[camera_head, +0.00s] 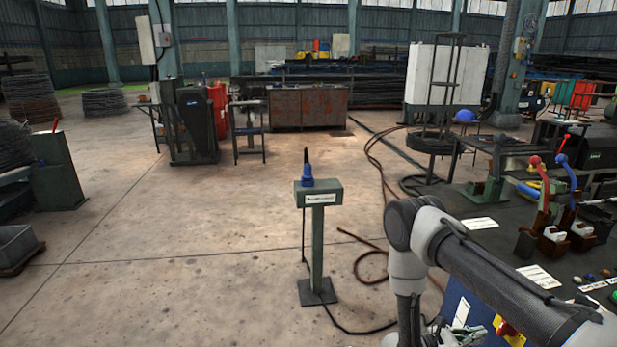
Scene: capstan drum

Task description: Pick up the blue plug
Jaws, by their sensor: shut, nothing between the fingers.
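The blue plug (307,178) stands upright on top of a green pedestal box (332,186) near the middle of the head view. A dark narrow stem rises from it. The box has a white label whose text is too small to read. My arm reaches in from the lower right, bends at a grey elbow and drops towards the bottom edge. My gripper (468,336) seems to be the silver and black part at the bottom edge, partly cut off. It is shut and empty, to the right of and apart from the plug. Its fingertips are not clear.
The pedestal's square foot (318,292) stands on the floor, with a dark cable beside it. A brown hose (370,265) lies to its right. A dark bench (520,245) with red and blue levers is at right. The floor left of the pedestal is clear.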

